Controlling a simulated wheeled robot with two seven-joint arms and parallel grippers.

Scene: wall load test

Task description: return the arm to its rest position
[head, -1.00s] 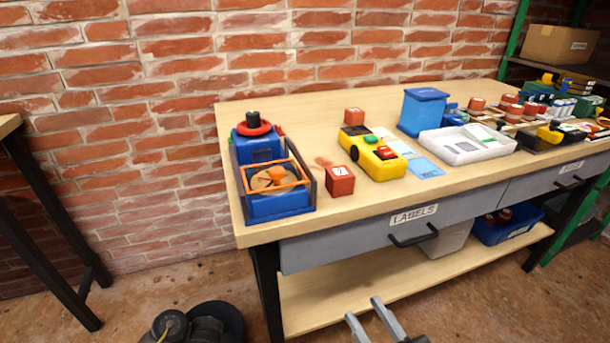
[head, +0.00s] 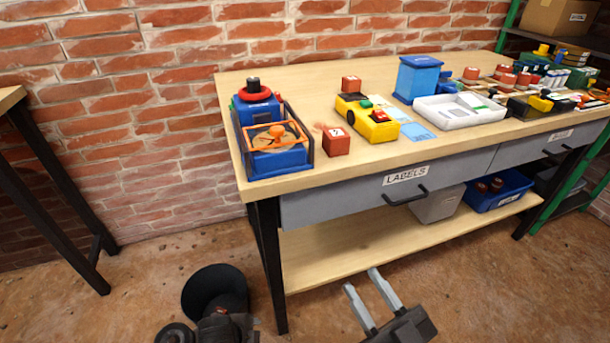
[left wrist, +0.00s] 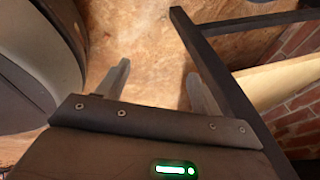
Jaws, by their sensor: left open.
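My right gripper (head: 361,279) is low in the head view, in front of the workbench's lower shelf. Its two grey fingers stand apart with nothing between them. My left gripper (left wrist: 158,70) shows in the left wrist view. Its fingers are apart and empty over the brown floor, with a black leg and a pale wooden shelf to the right. A dark part of my left arm (head: 215,292) is at the bottom left of the head view, left of the workbench's front leg.
The workbench (head: 290,84) carries a blue machine (head: 275,160), a yellow device (head: 372,126), red blocks and a white tray (head: 460,113). Its "LABELS" drawer (head: 340,203) is shut. Another table (head: 15,98) stands at left. The floor (head: 150,270) between them is open.

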